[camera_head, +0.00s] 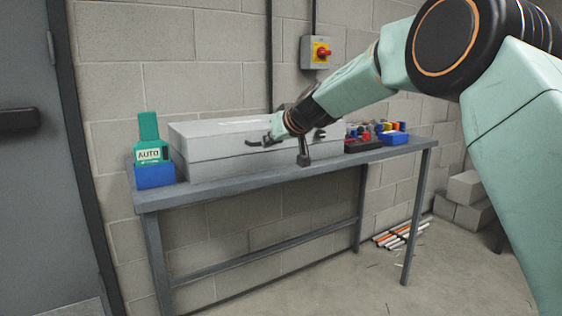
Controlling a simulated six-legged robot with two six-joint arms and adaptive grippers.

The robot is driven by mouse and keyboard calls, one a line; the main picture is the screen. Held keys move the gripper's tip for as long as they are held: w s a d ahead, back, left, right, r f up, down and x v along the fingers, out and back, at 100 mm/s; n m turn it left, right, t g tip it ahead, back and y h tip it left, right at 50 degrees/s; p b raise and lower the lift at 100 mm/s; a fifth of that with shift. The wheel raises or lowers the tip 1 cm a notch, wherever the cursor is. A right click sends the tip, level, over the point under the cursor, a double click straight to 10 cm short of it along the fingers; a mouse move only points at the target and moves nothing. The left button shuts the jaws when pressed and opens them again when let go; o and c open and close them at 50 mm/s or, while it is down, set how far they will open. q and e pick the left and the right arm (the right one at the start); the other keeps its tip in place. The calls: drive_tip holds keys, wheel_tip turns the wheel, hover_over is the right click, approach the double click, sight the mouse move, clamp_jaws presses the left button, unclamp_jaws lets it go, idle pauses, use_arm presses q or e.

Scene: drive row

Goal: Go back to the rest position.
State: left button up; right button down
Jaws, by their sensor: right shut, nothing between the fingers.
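My right arm comes in from the right, and its gripper (262,142) is in front of the long grey box on the bench. The gripper is shut with nothing in it. I cannot tell whether it touches the box. My left gripper is not in view. The grey box (215,156) lies on the grey bench (225,189) against the block wall, and my arm hides part of it. A dark upright piece (304,152) shows at the front of the box, below my wrist.
A green tag marked "AUTO" (149,140) stands in a blue holder (155,174) at the bench's left end. Small coloured parts and a blue bin (394,138) are at the right. A red-yellow switch (322,53) is on the wall. Rods (402,233) and blocks (466,203) lie on the floor.

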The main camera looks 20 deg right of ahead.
drive_tip(key=s+a+f+m+g+h+p, duration=0.1)
drive_tip(key=s+f, duration=0.6)
drive_tip(key=f, duration=0.3)
drive_tip(key=s+f+m+g+h, duration=0.1)
drive_tip(key=s+f+m+g, duration=0.1)
drive_tip(key=s+f, duration=0.65)
drive_tip(key=s+a+f+m+g+h+p, duration=0.1)
drive_tip(key=s+f, duration=0.5)
drive_tip(key=f, duration=0.6)
use_arm(q)
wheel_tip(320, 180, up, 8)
drive_tip(key=p, duration=0.6)
use_arm(e)
drive_tip(key=s+a+f+g, duration=0.1)
drive_tip(key=s+f+g, duration=0.1)
drive_tip(key=s, duration=1)
drive_tip(key=s+a+f+n+g+y, duration=0.1)
drive_tip(key=s+f, duration=0.4)
drive_tip(key=s, duration=0.7)
drive_tip(key=s+a+f+n+g, duration=0.1)
drive_tip(key=s+g, duration=0.4)
drive_tip(key=s, duration=0.6)
wheel_tip(320, 180, down, 3)
drive_tip(key=shift+s+a+r+y, duration=0.1)
drive_tip(key=shift+s+a+y, duration=0.25)
drive_tip(key=shift+a, duration=0.55)
